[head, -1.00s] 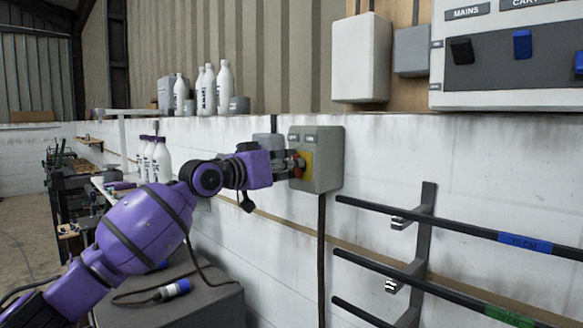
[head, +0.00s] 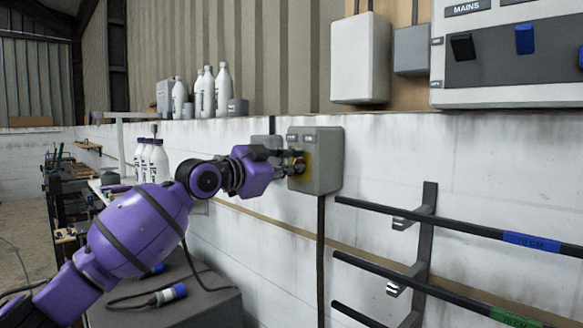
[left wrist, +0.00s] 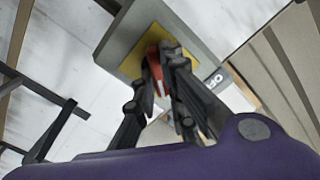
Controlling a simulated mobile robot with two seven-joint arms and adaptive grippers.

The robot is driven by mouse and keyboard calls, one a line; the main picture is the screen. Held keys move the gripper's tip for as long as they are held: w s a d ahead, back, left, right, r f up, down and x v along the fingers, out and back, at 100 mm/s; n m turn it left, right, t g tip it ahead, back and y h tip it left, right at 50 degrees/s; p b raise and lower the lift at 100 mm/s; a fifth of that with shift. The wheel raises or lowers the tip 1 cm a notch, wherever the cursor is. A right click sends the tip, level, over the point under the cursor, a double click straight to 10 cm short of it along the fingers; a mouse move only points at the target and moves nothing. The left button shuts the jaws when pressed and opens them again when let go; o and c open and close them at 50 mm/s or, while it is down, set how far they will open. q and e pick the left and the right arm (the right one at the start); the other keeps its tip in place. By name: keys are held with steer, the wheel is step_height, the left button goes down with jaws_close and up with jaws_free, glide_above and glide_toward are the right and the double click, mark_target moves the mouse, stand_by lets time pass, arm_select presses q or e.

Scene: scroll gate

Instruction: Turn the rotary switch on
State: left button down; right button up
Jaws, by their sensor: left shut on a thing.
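The rotary switch is a grey box (head: 325,160) on the white wall with a yellow plate (head: 307,172) on its face. It also shows in the left wrist view as a box (left wrist: 118,52) with its yellow plate (left wrist: 133,35). Its red knob (left wrist: 155,70) lies between the fingers of my left gripper (left wrist: 163,62). In the head view my left gripper (head: 296,164) is at the front of the box, shut on the knob and largely hiding it. The knob's exact angle is hard to tell. My right gripper is not in view.
A black cable (head: 321,250) runs down from the box. A rack with black bars (head: 430,215) is on the wall to the right. White bottles (head: 222,90) stand on the wall ledge. A dark grey case (head: 200,295) is below my left arm.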

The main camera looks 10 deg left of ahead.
arm_select(q)
steer(key=shift+m, duration=0.5)
steer(key=c, duration=1.8)
jaws_free()
steer(key=v, duration=1.2)
